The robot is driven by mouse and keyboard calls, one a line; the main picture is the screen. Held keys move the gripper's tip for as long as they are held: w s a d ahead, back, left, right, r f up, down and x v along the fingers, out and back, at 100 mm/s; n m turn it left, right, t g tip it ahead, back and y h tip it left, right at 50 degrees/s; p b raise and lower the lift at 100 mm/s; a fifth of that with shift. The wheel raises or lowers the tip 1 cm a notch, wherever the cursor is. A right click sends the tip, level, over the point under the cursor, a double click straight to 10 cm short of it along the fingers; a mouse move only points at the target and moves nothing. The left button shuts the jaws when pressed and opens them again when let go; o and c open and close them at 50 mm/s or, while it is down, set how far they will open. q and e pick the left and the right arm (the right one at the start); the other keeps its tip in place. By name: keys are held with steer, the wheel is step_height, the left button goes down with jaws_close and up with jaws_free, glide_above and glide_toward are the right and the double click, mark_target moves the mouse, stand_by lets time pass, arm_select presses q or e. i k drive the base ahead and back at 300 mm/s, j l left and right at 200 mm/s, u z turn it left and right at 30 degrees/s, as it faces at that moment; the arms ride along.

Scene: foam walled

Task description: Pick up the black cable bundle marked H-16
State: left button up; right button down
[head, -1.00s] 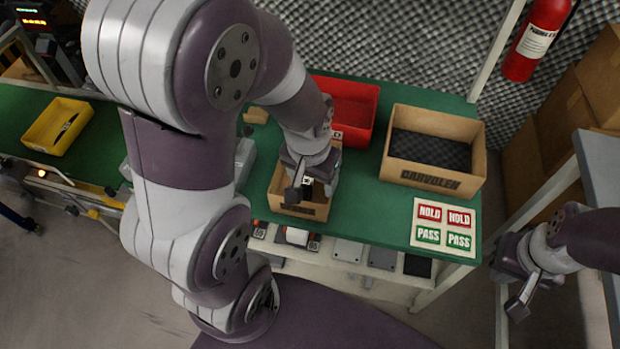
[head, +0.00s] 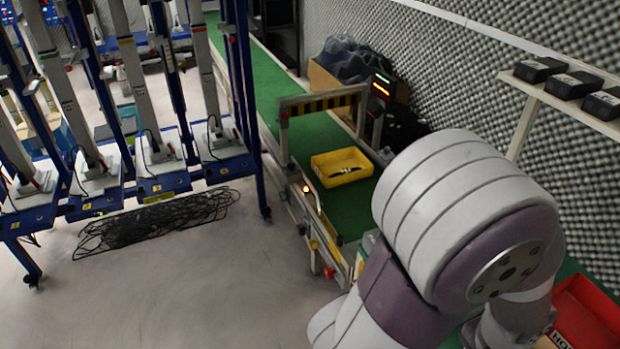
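No marking H-16 can be read in the head view. A yellow tray (head: 322,163) sits on the green conveyor belt and holds a small dark item (head: 350,170), too small to identify. A tangle of black cable (head: 150,225) lies on the floor beneath the blue racks, with no label visible. My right gripper is also out of view.
Blue racks with grey columns (head: 70,100) stand at the left. A black-and-yellow striped gate (head: 322,103) spans the belt. A red bin (head: 585,315) shows at lower right. Black boxes (head: 541,69) sit on a wall shelf. The grey floor at lower left is clear.

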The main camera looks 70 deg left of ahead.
mark_target(344, 172)
steer(key=k+j+u, duration=0.15)
steer(key=u, duration=1.15)
steer(key=l+u, duration=0.2)
steer(key=u, duration=0.25)
steer(key=l+u, duration=0.2)
steer(key=u, duration=0.3)
